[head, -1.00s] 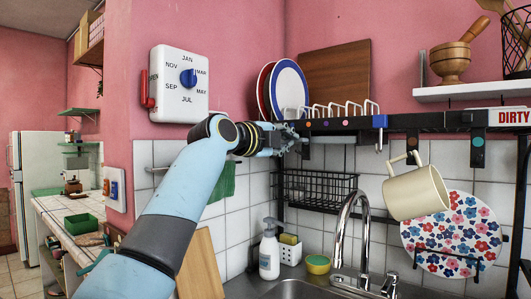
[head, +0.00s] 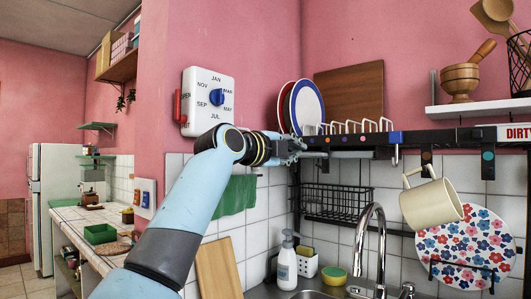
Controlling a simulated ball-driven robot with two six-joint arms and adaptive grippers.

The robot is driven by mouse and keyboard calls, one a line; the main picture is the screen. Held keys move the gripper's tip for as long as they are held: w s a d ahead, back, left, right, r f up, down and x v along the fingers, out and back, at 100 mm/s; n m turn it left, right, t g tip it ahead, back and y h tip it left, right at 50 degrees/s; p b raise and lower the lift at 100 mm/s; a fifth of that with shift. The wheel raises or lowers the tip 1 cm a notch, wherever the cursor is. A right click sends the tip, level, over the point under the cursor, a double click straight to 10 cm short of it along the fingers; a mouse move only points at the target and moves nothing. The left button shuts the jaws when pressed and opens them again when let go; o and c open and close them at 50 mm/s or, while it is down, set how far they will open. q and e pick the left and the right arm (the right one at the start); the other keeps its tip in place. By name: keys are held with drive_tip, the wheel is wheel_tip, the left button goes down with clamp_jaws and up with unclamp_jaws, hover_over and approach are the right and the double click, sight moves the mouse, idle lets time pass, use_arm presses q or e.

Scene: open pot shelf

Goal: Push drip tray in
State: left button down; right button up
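The drip tray (head: 352,155) appears as a pale grey strip under the black dish rack (head: 420,138) on the wall, in the head view. Most of it is hidden by the rack. My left gripper (head: 296,145) is at the rack's left end, near the tray's left side, with its fingers pointing right. I cannot tell whether it touches the tray or how far its fingers are apart. My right gripper is not in view.
Plates (head: 306,105) and a brown board (head: 348,92) stand on the rack. A cream mug (head: 432,204) hangs below it. A wire basket (head: 335,203), faucet (head: 372,225) and soap bottle (head: 287,265) are underneath. A wall dial (head: 208,102) is above my arm.

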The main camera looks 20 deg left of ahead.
use_arm(q)
drive_tip(key=b+v, duration=0.2)
drive_tip(key=v, duration=0.6)
drive_tip(key=s+a+f+n+g+y, duration=0.15)
drive_tip(key=s+f+n+g, duration=0.4)
drive_tip(key=f, duration=0.95)
drive_tip(key=s+a+f+n+g+y, duration=0.15)
drive_tip(key=s+f+n, duration=0.45)
drive_tip(key=s+f, duration=0.65)
drive_tip(key=s+a+f+n+g+y, duration=0.25)
drive_tip(key=s+f+n, duration=0.35)
drive_tip(key=s, duration=0.5)
drive_tip(key=s+a+f+n+g+y, duration=0.1)
drive_tip(key=s+f+n+g, duration=0.25)
drive_tip(key=s+f, duration=0.55)
drive_tip(key=s+a+f+g+b, duration=0.1)
drive_tip(key=s+f, duration=0.1)
drive_tip(key=f, duration=1.3)
drive_tip(key=s+a+f+g+b, duration=0.1)
drive_tip(key=s+f+b, duration=0.1)
drive_tip(key=f, duration=1.3)
drive_tip(key=s+a+f+g+b, duration=0.1)
drive_tip(key=s+f, duration=1.6)
drive_tip(key=s, duration=0.1)
drive_tip(key=shift+a+b, duration=0.15)
drive_tip(key=shift+b, duration=0.25)
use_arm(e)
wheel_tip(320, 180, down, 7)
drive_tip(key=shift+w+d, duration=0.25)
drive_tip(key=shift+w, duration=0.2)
